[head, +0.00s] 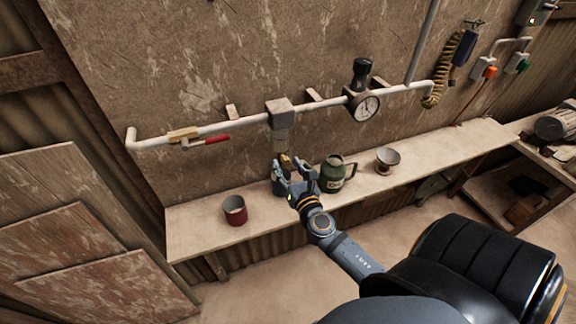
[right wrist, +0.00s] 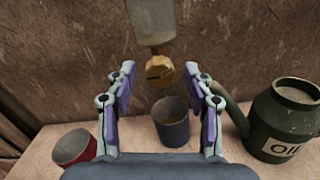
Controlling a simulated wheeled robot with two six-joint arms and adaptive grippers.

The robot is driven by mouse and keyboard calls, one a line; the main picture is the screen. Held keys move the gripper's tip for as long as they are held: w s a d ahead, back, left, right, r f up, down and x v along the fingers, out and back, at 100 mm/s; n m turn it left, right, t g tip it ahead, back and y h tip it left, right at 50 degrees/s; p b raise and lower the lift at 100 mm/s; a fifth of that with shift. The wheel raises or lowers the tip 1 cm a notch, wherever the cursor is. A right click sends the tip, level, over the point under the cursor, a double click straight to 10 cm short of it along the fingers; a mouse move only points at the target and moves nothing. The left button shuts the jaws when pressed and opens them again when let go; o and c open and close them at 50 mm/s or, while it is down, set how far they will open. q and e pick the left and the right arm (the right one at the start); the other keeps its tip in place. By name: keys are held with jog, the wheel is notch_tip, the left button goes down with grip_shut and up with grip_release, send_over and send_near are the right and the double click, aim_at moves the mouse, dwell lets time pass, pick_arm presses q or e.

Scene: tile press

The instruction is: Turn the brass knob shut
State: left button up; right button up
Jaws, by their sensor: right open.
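The brass knob (right wrist: 160,72) hangs at the lower end of a grey fitting (right wrist: 151,20) in the right wrist view. In the head view the brass knob (head: 285,160) shows small, partly hidden by my gripper, below the grey box on the wall pipe. My right gripper (head: 293,168) is open, its fingers on either side of the knob in the head view. In the right wrist view my right gripper (right wrist: 160,78) has its fingertips left and right of the knob, apart from it. My left gripper is not in view.
Below the knob a dark blue cup (right wrist: 171,122) stands on the shelf (head: 200,243). A red cup (head: 236,210) is to its left, a green oil can (head: 334,174) to its right.

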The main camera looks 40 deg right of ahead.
grip_shut()
jog(key=shift+m, duration=0.3)
jog(key=m+b, duration=0.2)
jog(key=m, duration=0.1)
jog(key=shift+f+m, duration=0.15)
jog(key=shift+m, duration=0.15)
jog(key=m+b, duration=0.2)
jog(key=m, duration=0.3)
jog(key=shift+b, duration=0.35)
jog(key=m+b, duration=0.2)
jog(key=m, duration=0.2)
jog(key=shift+m, duration=0.4)
jog(key=shift+m+b, duration=0.6)
jog(key=shift+m, duration=1.3)
